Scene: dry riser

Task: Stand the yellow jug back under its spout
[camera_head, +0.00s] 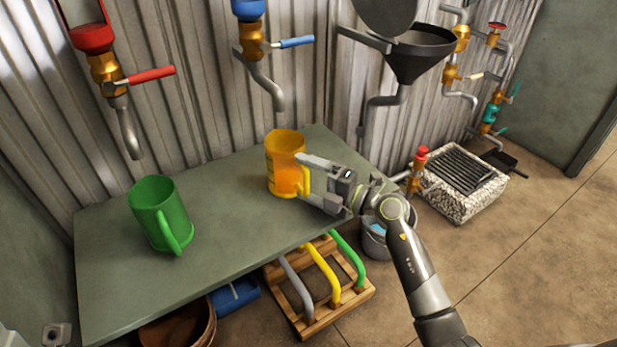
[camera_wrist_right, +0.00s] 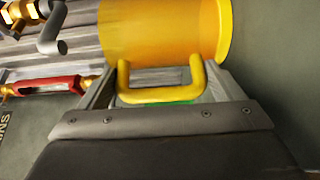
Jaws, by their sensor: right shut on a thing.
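The yellow jug (camera_head: 284,150) is upright at the right part of the grey-green table (camera_head: 225,225). Its lower body looks more orange, and I cannot tell whether its base touches the tabletop. A grey spout (camera_head: 277,98) with a blue lever (camera_head: 296,42) ends above the jug in the head view; I cannot tell whether it is exactly over the opening. My right gripper (camera_head: 306,176) comes from the right and is shut on the jug's handle. The wrist view shows the handle (camera_wrist_right: 165,94) between the fingers, with the jug body (camera_wrist_right: 165,30) beyond. My left gripper is not in view.
A green jug (camera_head: 160,213) stands on the table's left part, near a spout with a red lever (camera_head: 150,76). A black funnel (camera_head: 412,52) hangs at the right. A wooden rack (camera_head: 318,300) with coloured pipes and a bucket (camera_head: 378,240) are on the floor.

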